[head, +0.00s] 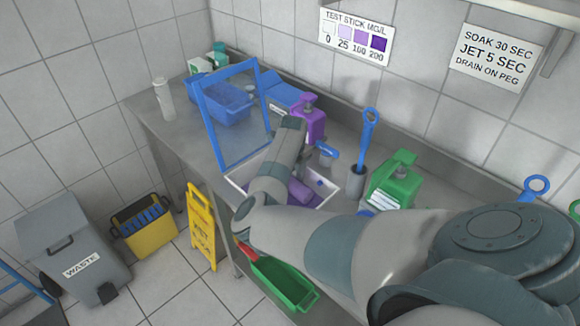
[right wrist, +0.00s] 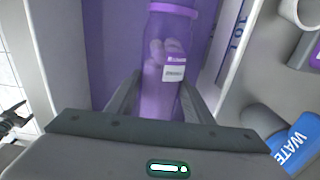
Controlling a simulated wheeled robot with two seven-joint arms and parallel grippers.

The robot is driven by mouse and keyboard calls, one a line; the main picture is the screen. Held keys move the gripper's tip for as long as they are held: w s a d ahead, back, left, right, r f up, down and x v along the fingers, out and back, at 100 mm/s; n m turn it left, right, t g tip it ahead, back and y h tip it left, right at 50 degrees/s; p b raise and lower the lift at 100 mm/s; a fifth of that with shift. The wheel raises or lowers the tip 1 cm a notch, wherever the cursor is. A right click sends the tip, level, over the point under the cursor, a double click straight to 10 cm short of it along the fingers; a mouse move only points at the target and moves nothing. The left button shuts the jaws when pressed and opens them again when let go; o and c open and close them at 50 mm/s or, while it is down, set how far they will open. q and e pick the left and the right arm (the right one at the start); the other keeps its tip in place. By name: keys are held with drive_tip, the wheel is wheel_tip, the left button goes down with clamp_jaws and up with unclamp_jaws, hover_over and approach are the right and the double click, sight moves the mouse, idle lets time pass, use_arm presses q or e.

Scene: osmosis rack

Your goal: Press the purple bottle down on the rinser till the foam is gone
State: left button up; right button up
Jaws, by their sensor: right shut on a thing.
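The purple bottle (right wrist: 160,88) is see-through and has a small white and purple label. Pale foam-like lumps show inside it. My right gripper (right wrist: 158,98) is shut on it, with a dark finger on each side. In the head view, a light purple shape that looks like the bottle (head: 300,191) is beside my right forearm, over the pale-walled basin (head: 236,183). My right fingertips are hidden there. I cannot make out the rinser, or whether the bottle touches it. My left gripper is not in view.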

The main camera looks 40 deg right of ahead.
sight(292, 180)
drive_tip(key=shift+r+p, duration=2.5)
drive_tip(key=shift+r, duration=2.15)
drive_tip(key=shift+f, duration=0.15)
wheel_tip(292, 180, down, 3)
drive_tip(key=shift+f+b, duration=0.2)
drive_tip(key=shift+b, duration=0.2)
drive_tip(key=shift+f+b, duration=0.95)
drive_tip(key=shift+f, duration=0.25)
drive_tip(key=shift+r, duration=0.1)
